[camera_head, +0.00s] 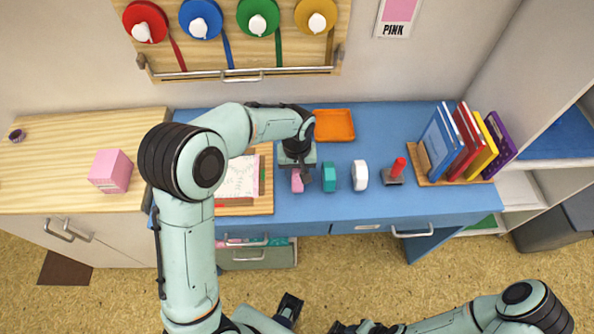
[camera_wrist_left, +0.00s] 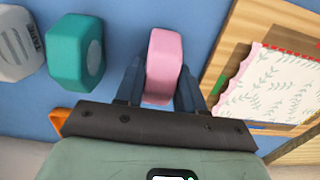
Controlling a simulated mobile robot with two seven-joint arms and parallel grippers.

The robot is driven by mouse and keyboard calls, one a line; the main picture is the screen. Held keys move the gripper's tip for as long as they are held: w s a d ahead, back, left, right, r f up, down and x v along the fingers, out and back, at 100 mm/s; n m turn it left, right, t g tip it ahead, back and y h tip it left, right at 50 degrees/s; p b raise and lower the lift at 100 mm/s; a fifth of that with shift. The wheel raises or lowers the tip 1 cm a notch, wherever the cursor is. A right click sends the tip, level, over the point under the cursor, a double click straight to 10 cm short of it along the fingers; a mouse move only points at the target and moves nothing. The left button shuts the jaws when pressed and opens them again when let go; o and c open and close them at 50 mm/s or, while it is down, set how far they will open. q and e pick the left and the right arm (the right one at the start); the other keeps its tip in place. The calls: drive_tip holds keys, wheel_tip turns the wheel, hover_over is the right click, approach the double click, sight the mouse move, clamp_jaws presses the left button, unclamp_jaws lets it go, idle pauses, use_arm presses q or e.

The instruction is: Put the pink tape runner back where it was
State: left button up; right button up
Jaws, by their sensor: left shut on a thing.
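The pink tape runner (camera_head: 297,183) is at the left end of a row on the blue desk, with a teal tape runner (camera_head: 329,177) and a white one (camera_head: 360,175) to its right. My left gripper (camera_head: 299,174) points down over it, shut on it. In the left wrist view the pink tape runner (camera_wrist_left: 164,60) sits between the two dark fingers, apart from the teal one (camera_wrist_left: 74,52). I cannot tell whether its underside touches the desk. My right arm is low at the right; its fingers are not clear.
A wooden board with a floral-edged notepad (camera_head: 238,178) lies left of the pink runner. An orange tray (camera_head: 334,125) is behind. A red-handled stamp (camera_head: 395,172) and a book rack (camera_head: 455,180) stand right. A pink box (camera_head: 111,171) is on the wooden counter.

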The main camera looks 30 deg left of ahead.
use_arm(q)
drive_tip(key=shift+f, duration=0.2)
drive_tip(key=o, duration=0.9)
drive_tip(key=shift+o, duration=0.2)
drive_tip(key=shift+r, duration=0.1)
drive_tip(key=shift+r, duration=0.3)
wheel_tip(320, 180, up, 12)
drive_tip(key=p, duration=0.1)
drive_tip(key=shift+f, duration=0.15)
